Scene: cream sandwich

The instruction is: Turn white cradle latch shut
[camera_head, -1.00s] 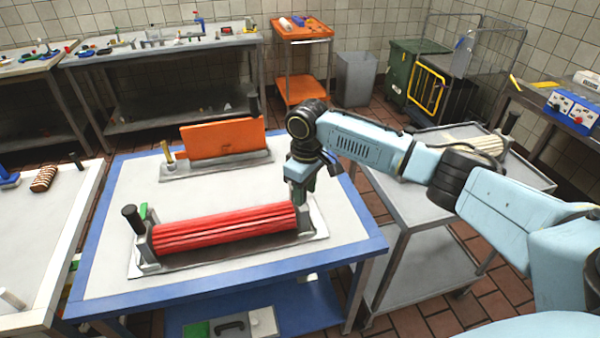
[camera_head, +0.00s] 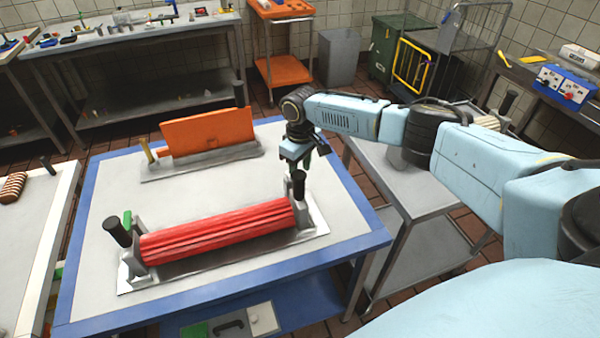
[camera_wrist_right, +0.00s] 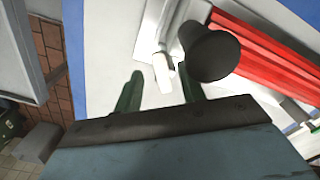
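A red fluted roller (camera_head: 215,231) lies in a grey cradle (camera_head: 313,219) on the blue-edged table. A black knob (camera_head: 298,184) stands at the roller's right end and a second black knob (camera_head: 117,232) at its left end, beside a green latch (camera_head: 127,219). In the right wrist view, the white latch (camera_wrist_right: 162,72) shows as a small white piece left of the near black knob (camera_wrist_right: 208,54). My right gripper (camera_wrist_right: 160,88) is open, its two green fingers on either side of the white latch with visible gaps. In the head view the gripper (camera_head: 307,162) is just behind the right knob. My left gripper is out of view.
An orange plate (camera_head: 208,132) stands in another holder behind the roller. A grey cart (camera_head: 405,194) stands right of the table, under my right arm. The table top (camera_head: 100,205) is clear left of the cradle.

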